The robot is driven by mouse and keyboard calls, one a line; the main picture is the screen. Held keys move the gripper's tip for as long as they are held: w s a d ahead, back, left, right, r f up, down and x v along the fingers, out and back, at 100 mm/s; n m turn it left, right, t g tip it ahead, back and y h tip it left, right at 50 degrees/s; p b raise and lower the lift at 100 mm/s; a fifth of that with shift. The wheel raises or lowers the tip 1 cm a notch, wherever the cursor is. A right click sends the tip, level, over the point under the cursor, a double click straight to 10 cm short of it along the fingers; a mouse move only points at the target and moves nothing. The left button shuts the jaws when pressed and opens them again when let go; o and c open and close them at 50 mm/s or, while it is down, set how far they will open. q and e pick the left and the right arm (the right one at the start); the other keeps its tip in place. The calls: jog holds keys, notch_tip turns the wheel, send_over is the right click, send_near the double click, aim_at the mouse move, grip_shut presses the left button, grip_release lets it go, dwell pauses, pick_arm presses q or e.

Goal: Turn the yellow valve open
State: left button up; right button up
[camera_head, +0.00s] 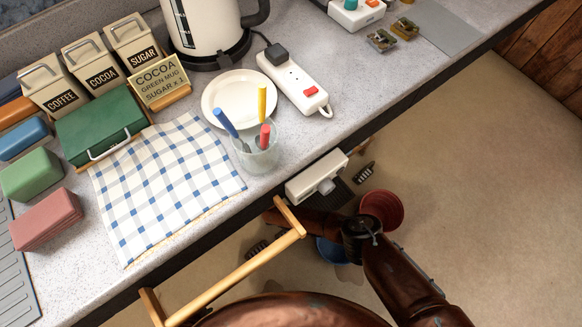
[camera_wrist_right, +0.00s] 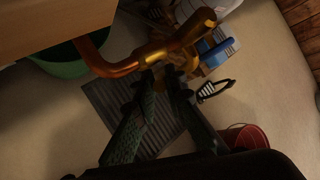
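An orange-yellow metal pipe or valve piece (camera_wrist_right: 115,69) curves across the top of the right wrist view, beneath a cabinet-like panel. I cannot clearly separate a yellow valve handle from it in the dim light. My right gripper (camera_wrist_right: 160,75) has its two dark fingers pointing at this piece, tips close to its lower edge. A narrow gap shows between the tips, and I see nothing clearly held; whether they touch the metal I cannot tell. In the head view my right arm reaches under the counter, and its gripper is hidden there. My left gripper is not in view.
The counter (camera_head: 60,262) carries canisters, a checked cloth (camera_head: 165,185), a glass of utensils (camera_head: 258,158) and a power strip (camera_head: 295,85). A wooden rail (camera_head: 235,277) runs along its front. Below are a red bucket (camera_wrist_right: 249,138) and green tub (camera_wrist_right: 62,66). Open floor lies right.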

jog(key=o, duration=0.4)
jog(key=v, duration=1.2)
